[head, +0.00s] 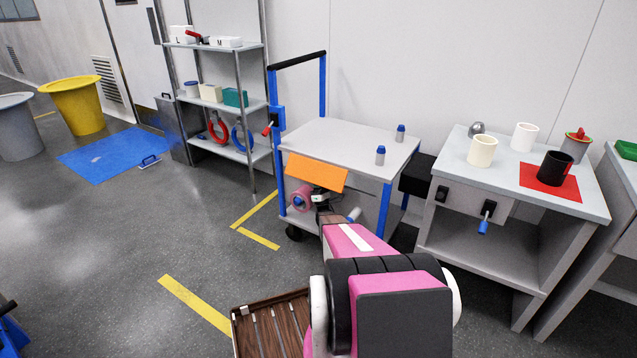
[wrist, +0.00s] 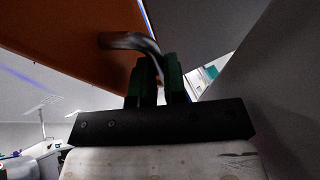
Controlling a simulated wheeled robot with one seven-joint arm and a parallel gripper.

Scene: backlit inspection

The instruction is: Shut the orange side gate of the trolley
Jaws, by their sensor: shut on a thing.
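The trolley (head: 345,137) has a pale grey top, blue posts and a blue push frame with a dark bar. Its orange side gate (head: 317,174) is on the near side below the top, and looks tilted outward; its exact angle is unclear. In the wrist view the orange panel (wrist: 60,35) fills the upper left, with a curved metal handle (wrist: 128,41) on it. My gripper (wrist: 161,68) is shut on this handle, which bends down between the dark green fingers. In the head view my gripper (head: 322,197) is small and partly hidden below the gate.
A bench (head: 460,184) with mugs and a red mat (head: 550,182) is at the right. A shelf rack (head: 239,103) stands behind left. A wooden tray (head: 271,326) is beside my arm. Floor at left is largely open.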

